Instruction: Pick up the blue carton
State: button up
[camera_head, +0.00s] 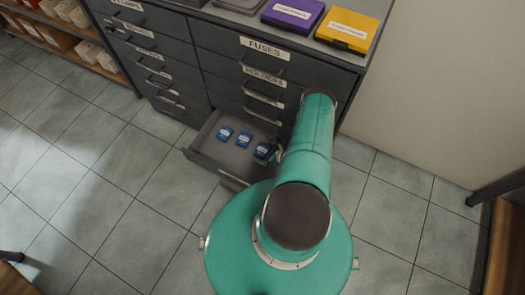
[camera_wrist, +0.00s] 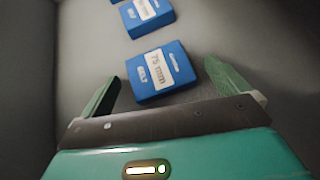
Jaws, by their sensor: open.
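Three small blue cartons with white labels lie in a row in the open drawer, seen in the head view: a left one (camera_head: 225,133), a middle one (camera_head: 244,139) and a right one (camera_head: 262,151). In the wrist view the nearest blue carton (camera_wrist: 158,76) lies flat between the fingers of my gripper (camera_wrist: 163,72), with a gap on each side. My gripper is open and empty. In the head view my arm hides most of it.
The grey drawer (camera_head: 198,160) is pulled out low in a dark cabinet (camera_head: 215,75) with closed drawers above. Purple (camera_head: 292,14) and yellow (camera_head: 347,30) boxes sit on top. Tiled floor is clear to the left. Shelves (camera_head: 65,40) stand at the far left.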

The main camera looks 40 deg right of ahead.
jog(key=shift+w+f, duration=0.1)
jog(key=shift+w, duration=0.05)
jog(key=shift+c, duration=0.2)
jog(key=c, duration=1.1)
